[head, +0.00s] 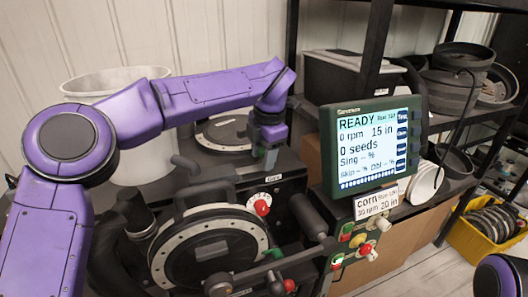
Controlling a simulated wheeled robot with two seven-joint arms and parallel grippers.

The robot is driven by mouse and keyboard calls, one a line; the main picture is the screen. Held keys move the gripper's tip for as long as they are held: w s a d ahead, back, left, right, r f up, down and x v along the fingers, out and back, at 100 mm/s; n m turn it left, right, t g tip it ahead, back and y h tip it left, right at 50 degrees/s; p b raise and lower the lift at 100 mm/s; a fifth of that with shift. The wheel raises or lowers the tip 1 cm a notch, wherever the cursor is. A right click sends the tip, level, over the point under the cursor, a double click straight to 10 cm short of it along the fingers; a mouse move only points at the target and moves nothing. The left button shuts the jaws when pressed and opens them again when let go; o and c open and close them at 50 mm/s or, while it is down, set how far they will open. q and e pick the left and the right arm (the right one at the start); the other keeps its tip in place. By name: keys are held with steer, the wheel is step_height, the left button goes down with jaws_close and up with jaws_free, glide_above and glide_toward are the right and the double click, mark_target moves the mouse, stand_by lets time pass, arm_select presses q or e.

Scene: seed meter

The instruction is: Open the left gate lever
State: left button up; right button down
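My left gripper (267,160) hangs from the purple arm at the centre and points down. Whether its fingers are apart is too small to tell. Below it, apart from it, is a red knob (262,207) on the dark seed meter housing. A second red knob (289,285), on a dark lever, is lower down, near a green-tipped part (274,254). I cannot tell for sure which of these is the left gate lever. The round seed disc (208,253) faces me to the left of the knobs. My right gripper is not in view.
The monitor (371,146) reading READY stands right of the gripper, close to it. Below it is a panel of coloured knobs (356,240) with a corn label. A white bucket (115,80) stands behind my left arm. A yellow crate (486,236) is on the floor at right.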

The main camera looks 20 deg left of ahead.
arm_select(q)
steer(key=shift+o, duration=0.2)
steer(key=shift+a, duration=0.1)
steer(key=shift+w+d+r, duration=0.15)
steer(key=shift+d+r, duration=0.05)
steer(key=shift+d, duration=0.05)
step_height(320, 180, up, 10)
steer(key=s+d, duration=0.1)
steer(key=shift+s+d, duration=0.15)
steer(key=shift+s, duration=0.05)
